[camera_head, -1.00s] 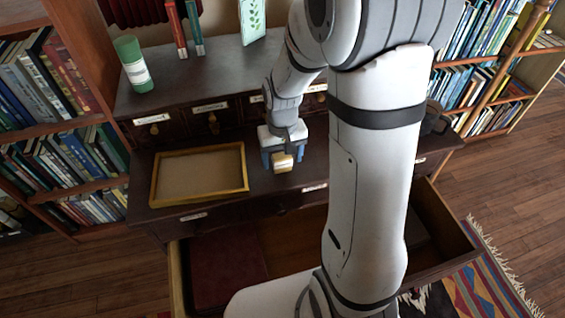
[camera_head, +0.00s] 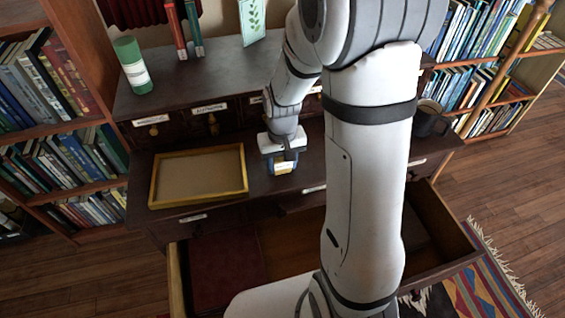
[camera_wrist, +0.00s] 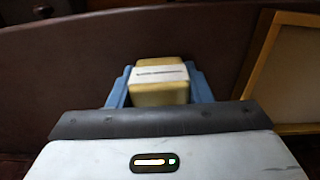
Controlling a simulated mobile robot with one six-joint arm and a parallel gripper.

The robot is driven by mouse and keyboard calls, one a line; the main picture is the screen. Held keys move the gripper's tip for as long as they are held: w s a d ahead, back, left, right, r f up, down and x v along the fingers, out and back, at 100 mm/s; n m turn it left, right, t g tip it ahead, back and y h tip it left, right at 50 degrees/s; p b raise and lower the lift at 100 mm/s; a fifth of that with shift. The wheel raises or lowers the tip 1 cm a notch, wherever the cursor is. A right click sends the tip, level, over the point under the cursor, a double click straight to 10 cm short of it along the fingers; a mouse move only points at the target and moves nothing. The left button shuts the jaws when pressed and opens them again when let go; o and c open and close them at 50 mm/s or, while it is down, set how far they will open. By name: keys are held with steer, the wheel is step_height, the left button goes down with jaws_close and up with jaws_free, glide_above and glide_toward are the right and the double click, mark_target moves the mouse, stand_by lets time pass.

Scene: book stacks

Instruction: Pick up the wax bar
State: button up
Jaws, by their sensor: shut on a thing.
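The wax bar (camera_wrist: 158,92) is a yellowish block with a white paper band carrying dark print. In the wrist view it sits between the two blue fingers of my gripper (camera_wrist: 158,88), which are shut on it. In the head view, the bar (camera_head: 283,167) shows small below my gripper (camera_head: 281,166), over the dark desk top (camera_head: 230,220) just right of the wooden tray. Whether the bar touches the desk or hangs just above it, I cannot tell.
A yellow-rimmed tray (camera_head: 152,184) lies left of the gripper. An open drawer (camera_head: 440,215) juts out below the desk. A green cylinder (camera_head: 133,65) and upright books (camera_head: 186,28) stand on the upper shelf. A dark mug (camera_head: 428,122) stands right, behind my arm.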

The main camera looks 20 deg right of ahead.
steer(key=shift+c, duration=0.5)
steer(key=shift+r, duration=0.1)
steer(key=shift+r, duration=0.35)
step_height(320, 180, up, 9)
steer(key=shift+r+p, duration=0.1)
steer(key=shift+p, duration=0.95)
steer(key=shift+w+p, duration=0.3)
steer(key=shift+p, duration=0.05)
steer(key=w+f+p, duration=0.6)
steer(key=p, duration=0.2)
steer(key=shift+w+f, duration=0.25)
steer(key=shift+w+f+p, duration=0.25)
steer(key=shift+f+p, duration=0.15)
steer(key=shift+f, duration=0.3)
